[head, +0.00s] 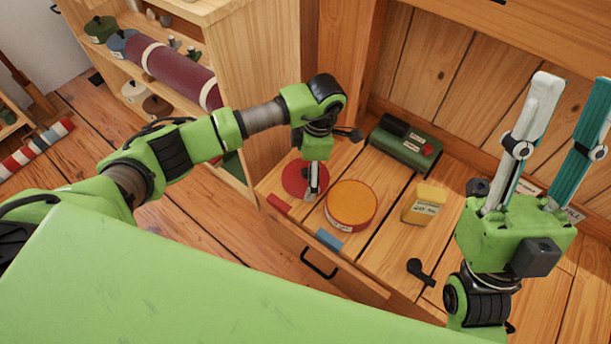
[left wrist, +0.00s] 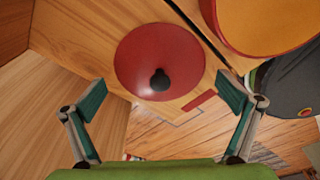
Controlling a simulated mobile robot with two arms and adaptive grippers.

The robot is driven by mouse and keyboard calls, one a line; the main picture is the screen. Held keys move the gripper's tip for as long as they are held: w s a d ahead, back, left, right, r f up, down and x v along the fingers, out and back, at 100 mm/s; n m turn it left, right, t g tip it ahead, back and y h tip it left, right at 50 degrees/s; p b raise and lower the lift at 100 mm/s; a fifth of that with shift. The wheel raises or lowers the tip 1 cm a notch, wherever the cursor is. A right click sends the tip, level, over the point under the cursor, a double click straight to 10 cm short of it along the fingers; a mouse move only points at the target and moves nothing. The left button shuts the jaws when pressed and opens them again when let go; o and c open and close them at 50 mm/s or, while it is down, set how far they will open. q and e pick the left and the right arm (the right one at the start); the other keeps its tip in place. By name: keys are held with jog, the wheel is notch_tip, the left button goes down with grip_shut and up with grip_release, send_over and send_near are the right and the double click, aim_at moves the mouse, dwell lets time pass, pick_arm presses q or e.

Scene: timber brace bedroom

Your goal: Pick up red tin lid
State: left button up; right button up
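The red tin lid (head: 294,178) is a flat red disc lying on the wooden top at its left end. In the left wrist view the lid (left wrist: 137,55) shows whole, with a dark round knob (left wrist: 160,80) on it. My left gripper (head: 312,192) points down over the lid and covers part of it in the head view. In the left wrist view its two fingers are spread wide, with the lid beyond them and nothing held (left wrist: 162,84). My right gripper (head: 556,115) points up at the right, fingers apart and empty.
An orange round tin with a red rim (head: 350,204) stands just right of the lid. A yellow packet (head: 423,205), a green box (head: 404,148) and a black handle-like piece (head: 420,272) are farther right. Red (head: 279,203) and blue (head: 328,239) strips lie along the front edge.

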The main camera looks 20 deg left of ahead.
pick_arm(q)
grip_shut()
jog(key=shift+s, duration=0.1)
dwell(0.3)
